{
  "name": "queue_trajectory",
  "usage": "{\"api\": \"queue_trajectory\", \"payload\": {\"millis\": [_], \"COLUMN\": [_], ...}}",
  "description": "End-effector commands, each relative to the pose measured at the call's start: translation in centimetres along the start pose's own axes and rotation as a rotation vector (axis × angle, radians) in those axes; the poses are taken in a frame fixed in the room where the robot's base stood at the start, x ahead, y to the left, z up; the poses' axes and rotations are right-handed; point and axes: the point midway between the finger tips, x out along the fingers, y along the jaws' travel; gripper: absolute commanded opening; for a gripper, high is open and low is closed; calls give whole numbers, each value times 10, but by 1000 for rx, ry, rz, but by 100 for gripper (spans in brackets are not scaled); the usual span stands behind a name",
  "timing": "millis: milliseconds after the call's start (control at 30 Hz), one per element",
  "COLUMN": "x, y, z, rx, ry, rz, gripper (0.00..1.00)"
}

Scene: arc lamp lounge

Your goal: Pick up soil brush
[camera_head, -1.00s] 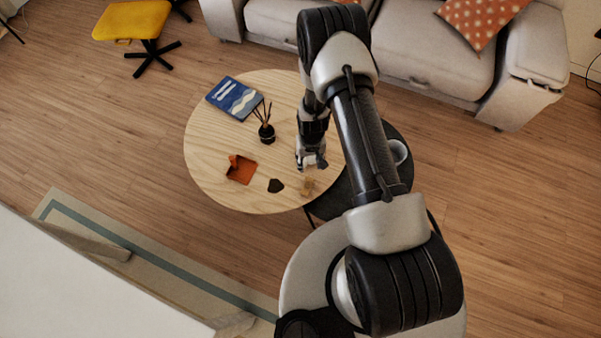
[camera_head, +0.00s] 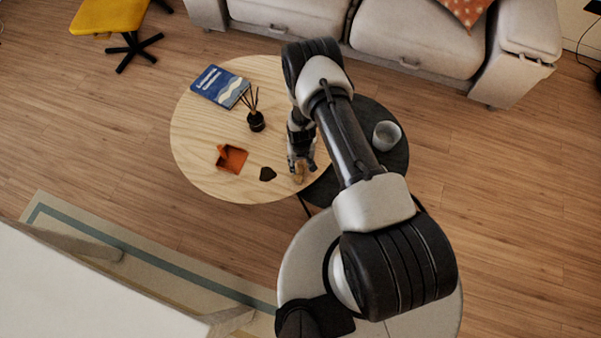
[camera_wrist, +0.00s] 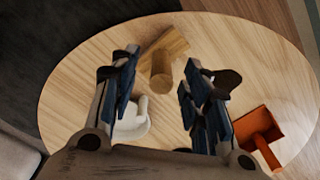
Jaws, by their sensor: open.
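The soil brush appears to be the light wooden piece (camera_head: 299,176) near the front right edge of the round wooden table (camera_head: 205,140). In the wrist view the wooden piece (camera_wrist: 166,52) shows a round stub and a crossing bar; no bristles can be made out. My gripper (camera_head: 301,166) is over it, pointing down. In the wrist view my gripper (camera_wrist: 160,82) is open, with the stub seen between the fingertips. Nothing is held, and I cannot tell how high the fingers are above it.
A dark flat lump (camera_head: 268,174) and an orange dustpan-like tray (camera_head: 232,158) lie left of the brush. A pale curved object (camera_wrist: 134,122) is close to one finger. A cup (camera_head: 386,135) stands on the dark side table (camera_head: 395,160).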

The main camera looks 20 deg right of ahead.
Motion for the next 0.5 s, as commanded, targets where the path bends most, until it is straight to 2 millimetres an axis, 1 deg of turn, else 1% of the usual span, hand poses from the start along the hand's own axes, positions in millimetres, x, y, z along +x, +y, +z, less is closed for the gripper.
{"api": "queue_trajectory", "payload": {"millis": [33, 100, 200, 433, 500], "x": [13, 24, 35, 34, 34], "y": [-1, -2, -2, -1, -1], "z": [0, 1, 0, 0, 0], "rx": [-1, -1, 0, 0, 0], "ry": [-1, -2, -1, 0, 0], "rz": [0, 0, 0, 0, 0], "gripper": [43, 43, 43, 43, 38]}}
